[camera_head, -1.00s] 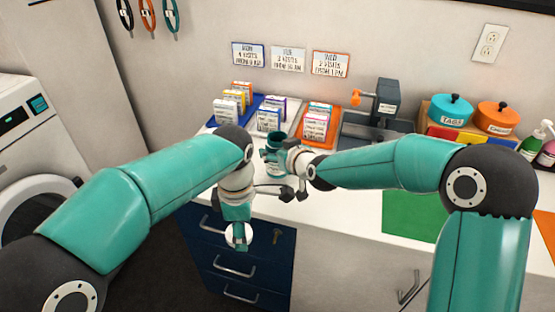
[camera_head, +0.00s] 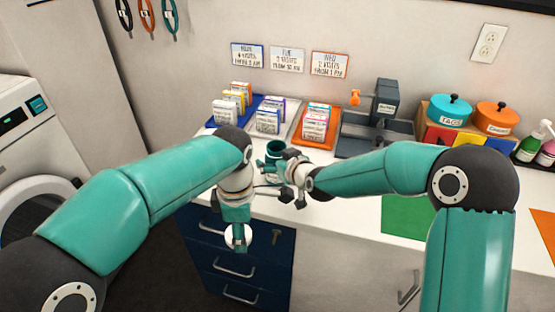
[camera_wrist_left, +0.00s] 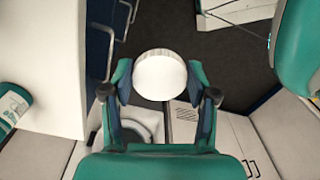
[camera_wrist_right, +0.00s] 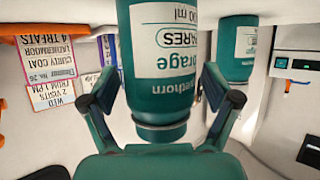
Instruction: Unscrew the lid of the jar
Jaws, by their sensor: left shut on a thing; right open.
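My left gripper (camera_head: 240,240) is shut on the round white lid (camera_wrist_left: 160,76), held in front of the drawers and below the counter top. In the head view, part of the lid (camera_head: 248,237) shows beside the fingers. The teal jar (camera_head: 275,148) stands upright on the counter with a dark open top. My right gripper (camera_head: 284,174) is open beside it. In the right wrist view, seen upside down, the labelled jar (camera_wrist_right: 165,55) lies between the spread fingers. A gap shows on each side near the fingertips. A similar teal jar (camera_wrist_right: 238,48) shows behind it.
Blue, white and orange trays (camera_head: 318,142) with small boxes stand behind the jar. A dark grey device (camera_head: 386,98) and teal and orange canisters (camera_head: 450,108) stand to the right. A green mat (camera_head: 402,215) lies on the counter. Blue drawers (camera_head: 230,265) are below.

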